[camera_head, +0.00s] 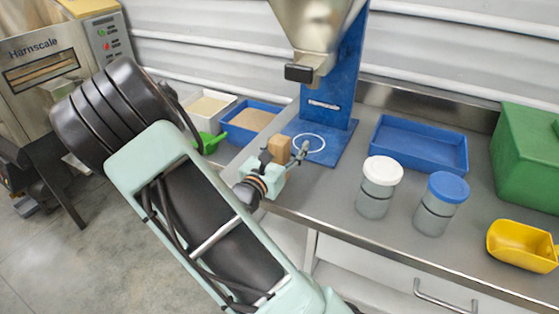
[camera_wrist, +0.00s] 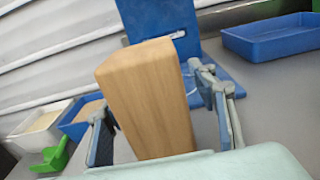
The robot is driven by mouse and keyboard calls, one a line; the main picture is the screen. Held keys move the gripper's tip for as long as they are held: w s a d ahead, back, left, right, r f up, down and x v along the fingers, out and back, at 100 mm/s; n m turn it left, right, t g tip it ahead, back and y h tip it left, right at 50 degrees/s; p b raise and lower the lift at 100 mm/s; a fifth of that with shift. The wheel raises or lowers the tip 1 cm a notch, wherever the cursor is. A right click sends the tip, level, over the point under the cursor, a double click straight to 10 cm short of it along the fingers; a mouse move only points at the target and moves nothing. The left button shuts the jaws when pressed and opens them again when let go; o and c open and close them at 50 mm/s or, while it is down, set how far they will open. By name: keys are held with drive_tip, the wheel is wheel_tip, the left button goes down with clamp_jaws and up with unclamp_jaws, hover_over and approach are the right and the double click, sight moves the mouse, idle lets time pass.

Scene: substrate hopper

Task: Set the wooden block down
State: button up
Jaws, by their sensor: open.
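The wooden block (camera_head: 280,149) is a plain light-brown block standing at my gripper, near the front edge of the metal counter and just in front of the blue hopper stand. In the wrist view the wooden block (camera_wrist: 148,98) is large and between the two fingers, leaning a little in the picture. My gripper (camera_head: 284,154) is open, with a finger on each side of the block. In the wrist view my gripper (camera_wrist: 162,125) shows a gap beside the block on the right. The block's underside is hidden, so I cannot tell whether it touches the counter.
A blue stand (camera_head: 333,90) with a white ring on its base holds a metal hopper (camera_head: 312,25). An empty blue tray (camera_head: 420,145), two lidded jars (camera_head: 379,187), a yellow scoop (camera_head: 523,246) and a green bin (camera_head: 528,157) stand rightward. Filled trays (camera_head: 250,121) and a green scoop (camera_head: 210,143) are left.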

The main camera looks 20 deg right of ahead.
clamp_jaws()
idle(0.3)
idle(0.5)
